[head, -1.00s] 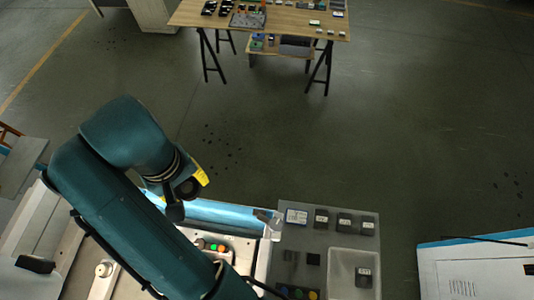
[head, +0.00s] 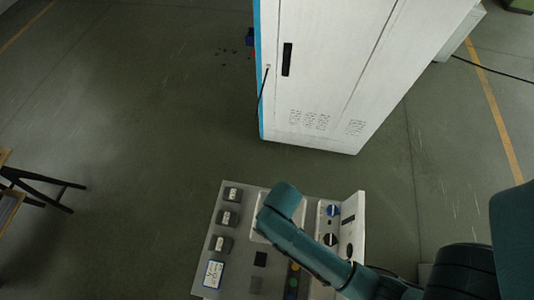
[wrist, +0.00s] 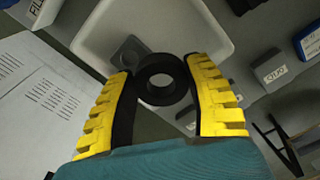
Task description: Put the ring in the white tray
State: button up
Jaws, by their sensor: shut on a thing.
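The ring (wrist: 161,79) is a thick black ring in the wrist view. My gripper (wrist: 161,88), with yellow ribbed fingers, is shut on it, one finger on each side. The white tray (wrist: 205,32) lies beyond the ring, below my gripper, and the ring overlaps its near part in the picture. A small grey block (wrist: 129,52) is in the tray. In the head view my arm covers my gripper, the ring and most of the tray.
Labelled dark blocks (head: 228,218) stand in a row on the grey board, with a blue-and-white box (head: 213,273) at the row's near end. A control panel with knobs (head: 331,240) stands right of the board. A tall white cabinet (head: 330,60) is beyond.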

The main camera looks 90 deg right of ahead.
aim_at(298, 217)
jog(key=shift+m, duration=0.4)
jog(key=s+f, duration=0.1)
jog(key=f, duration=0.2)
jog(key=s+a+f, duration=0.1)
jog(key=s+f, duration=0.1)
jog(key=f, duration=0.2)
jog(key=s+f, duration=0.1)
jog(key=f, duration=0.3)
jog(key=shift+s+a+b, duration=0.2)
jog(key=shift+s+b, duration=0.15)
jog(key=shift+f, duration=0.15)
jog(key=o, duration=1.2)
